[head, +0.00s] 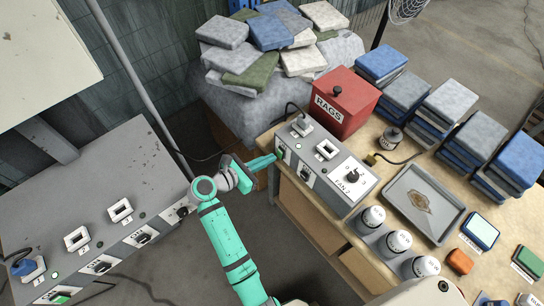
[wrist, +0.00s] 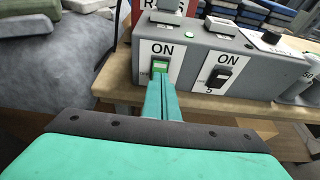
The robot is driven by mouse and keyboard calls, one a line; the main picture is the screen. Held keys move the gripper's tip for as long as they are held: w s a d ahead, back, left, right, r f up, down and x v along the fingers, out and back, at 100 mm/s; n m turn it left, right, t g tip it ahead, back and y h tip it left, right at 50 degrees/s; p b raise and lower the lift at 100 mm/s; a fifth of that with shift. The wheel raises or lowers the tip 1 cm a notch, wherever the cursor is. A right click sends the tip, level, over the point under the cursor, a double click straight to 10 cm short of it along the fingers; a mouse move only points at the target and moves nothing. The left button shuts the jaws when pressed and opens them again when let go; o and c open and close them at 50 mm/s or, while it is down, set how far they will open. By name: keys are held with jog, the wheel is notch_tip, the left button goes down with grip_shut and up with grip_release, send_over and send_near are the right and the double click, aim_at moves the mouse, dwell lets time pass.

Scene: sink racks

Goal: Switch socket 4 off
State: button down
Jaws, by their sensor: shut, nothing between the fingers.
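My gripper (head: 270,160) is shut and empty, with its fingertips at the front face of the right grey socket box (head: 362,183). The plate's number is hidden behind the fingers. The neighbouring black switch (wrist: 218,76) is marked 5.
The second socket (head: 326,150) on this box is empty, with a FAN 2 knob (head: 352,176) beyond it. The red RAGS box (head: 345,100) stands behind. Another grey socket box (head: 100,195) lies left, holding a blue plug (head: 28,268). Open floor lies between the benches.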

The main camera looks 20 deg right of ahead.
jog(key=v, duration=1.1)
jog(key=shift+r, duration=0.2)
jog(key=shift+s+a, duration=0.1)
jog(key=shift+a+f+y, duration=0.25)
jog(key=shift+f+y, duration=0.25)
jog(key=shift+f, duration=0.2)
send_near(281, 153)
jog(key=w+d+f, duration=0.2)
jog(key=d+f, duration=0.1)
jog(key=f, duration=0.2)
jog(key=shift+d, duration=0.95)
